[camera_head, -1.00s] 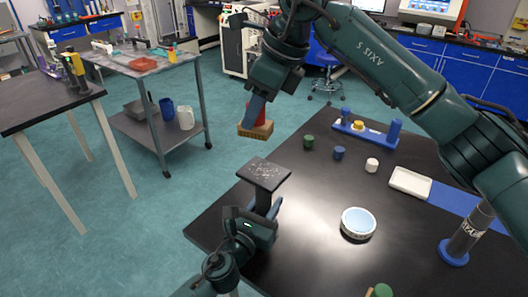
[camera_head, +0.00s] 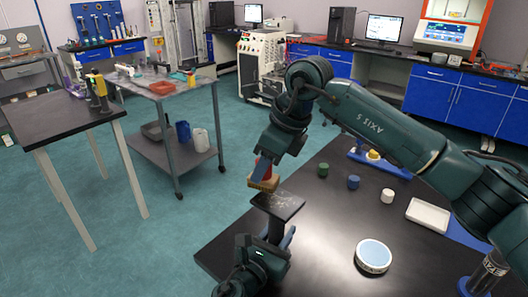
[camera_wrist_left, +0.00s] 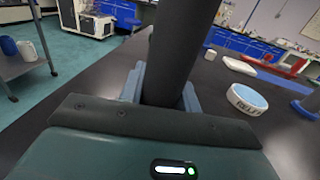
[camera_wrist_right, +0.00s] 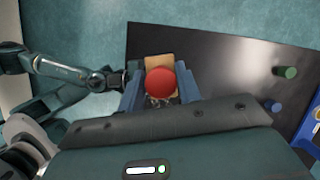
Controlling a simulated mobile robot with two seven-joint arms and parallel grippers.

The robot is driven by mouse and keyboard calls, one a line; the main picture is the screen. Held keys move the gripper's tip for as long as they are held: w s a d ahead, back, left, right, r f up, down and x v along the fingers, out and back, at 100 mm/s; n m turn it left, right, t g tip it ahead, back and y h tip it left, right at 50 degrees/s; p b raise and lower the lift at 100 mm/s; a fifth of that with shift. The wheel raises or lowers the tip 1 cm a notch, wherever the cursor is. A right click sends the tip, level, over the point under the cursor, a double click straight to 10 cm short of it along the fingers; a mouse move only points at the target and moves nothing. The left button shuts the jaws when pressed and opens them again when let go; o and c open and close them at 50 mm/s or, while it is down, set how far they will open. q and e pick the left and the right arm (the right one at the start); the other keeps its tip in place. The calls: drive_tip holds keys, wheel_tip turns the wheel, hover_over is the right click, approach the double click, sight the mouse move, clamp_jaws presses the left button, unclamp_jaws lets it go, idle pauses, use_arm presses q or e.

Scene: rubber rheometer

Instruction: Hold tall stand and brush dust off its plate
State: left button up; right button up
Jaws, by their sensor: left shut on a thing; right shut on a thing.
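The tall stand has a dark square plate (camera_head: 281,204) on a dark column (camera_head: 276,231), upright at the table's near-left edge. My right gripper (camera_head: 266,160) is shut on the brush (camera_head: 263,183), a tan block with a red handle (camera_wrist_right: 160,82). The brush is at the plate's far-left edge; I cannot tell if it touches.
On the black table (camera_head: 325,230) are a round blue-topped dish (camera_head: 373,256), a white tray (camera_head: 428,215), several small cylinders and a blue holder (camera_head: 378,160). A grey cart (camera_head: 172,88) and another dark table (camera_head: 60,115) stand left. The table's middle is clear.

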drive_tip(key=shift+f, duration=0.55)
drive_tip(key=shift+s+d+f, duration=0.1)
drive_tip(key=shift+d+f, duration=0.1)
drive_tip(key=shift+f, duration=0.15)
drive_tip(key=shift+s+d, duration=0.7)
drive_tip(key=shift+d, duration=0.2)
drive_tip(key=shift+s+d, duration=0.65)
drive_tip(key=shift+d, duration=0.3)
drive_tip(key=shift+s+d, duration=0.7)
drive_tip(key=shift+d, duration=0.2)
drive_tip(key=shift+w+a, duration=0.65)
drive_tip(key=shift+a, duration=0.25)
drive_tip(key=shift+w+a, duration=0.65)
drive_tip(key=shift+a, duration=0.25)
drive_tip(key=shift+w+a, duration=0.65)
drive_tip(key=shift+a, duration=0.25)
drive_tip(key=shift+w+a+r, duration=0.1)
drive_tip(key=shift+a+r, duration=0.05)
drive_tip(key=shift+r, duration=0.65)
drive_tip(key=shift+w+a+r, duration=0.1)
drive_tip(key=shift+a+r, duration=0.05)
drive_tip(key=shift+r, duration=3.1)
use_arm(q)
drive_tip(key=o, duration=1.2)
